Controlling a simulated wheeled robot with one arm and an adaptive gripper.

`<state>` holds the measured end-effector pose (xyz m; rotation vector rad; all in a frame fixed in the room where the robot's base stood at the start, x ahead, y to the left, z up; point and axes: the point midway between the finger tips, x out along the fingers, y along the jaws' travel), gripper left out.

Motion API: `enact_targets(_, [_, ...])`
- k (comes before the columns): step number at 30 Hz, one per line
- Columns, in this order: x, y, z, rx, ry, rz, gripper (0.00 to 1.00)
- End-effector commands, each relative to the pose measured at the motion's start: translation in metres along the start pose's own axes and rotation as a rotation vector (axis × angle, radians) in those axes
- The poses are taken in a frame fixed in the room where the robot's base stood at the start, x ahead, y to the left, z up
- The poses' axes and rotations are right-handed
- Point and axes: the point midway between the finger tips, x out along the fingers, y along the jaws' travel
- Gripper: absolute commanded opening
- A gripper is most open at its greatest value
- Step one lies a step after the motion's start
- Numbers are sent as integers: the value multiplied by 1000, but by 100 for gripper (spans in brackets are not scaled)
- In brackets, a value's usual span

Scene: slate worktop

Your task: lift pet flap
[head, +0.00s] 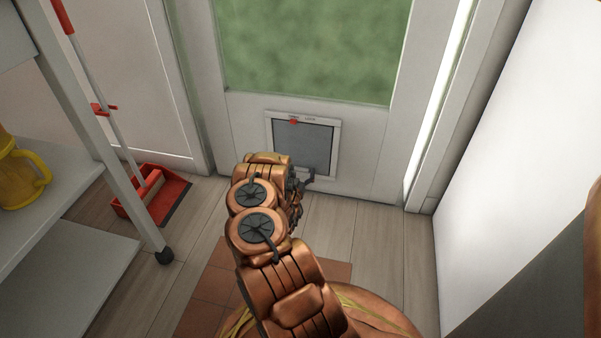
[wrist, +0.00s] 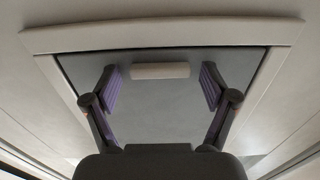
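The pet flap (head: 305,140) is a grey panel in a white frame (head: 337,150) low in the white door. A small red catch (head: 293,122) sits at the frame's top edge. The flap hangs closed as far as I can see; my arm hides its lower left part in the head view. My gripper (head: 308,180) is low in front of it. In the wrist view the grey flap (wrist: 165,115) fills the middle, with a pale bar (wrist: 160,71) on it. My gripper (wrist: 160,80) has its purple-padded fingers wide apart, either side of the bar, with nothing between them. Contact with the flap cannot be told.
A red dustpan (head: 130,205) with a long-handled tool (head: 95,80) stands on the floor at left. A shelf unit (head: 60,270) with a yellow jug (head: 18,175) is nearer left. A white panel (head: 510,160) bounds the right. Floor right of my arm is clear.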

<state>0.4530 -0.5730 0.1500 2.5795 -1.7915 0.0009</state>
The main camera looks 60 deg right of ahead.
Motion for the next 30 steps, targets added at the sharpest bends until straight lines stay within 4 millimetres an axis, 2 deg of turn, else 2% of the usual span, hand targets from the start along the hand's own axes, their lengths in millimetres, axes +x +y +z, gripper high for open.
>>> enact_targets(2, [0, 0, 0, 0, 0, 0, 73])
enact_targets(23, [0, 0, 0, 0, -1, 0, 0])
enact_targets(30, [-2, 3, -2, 0, -11, 5, 0])
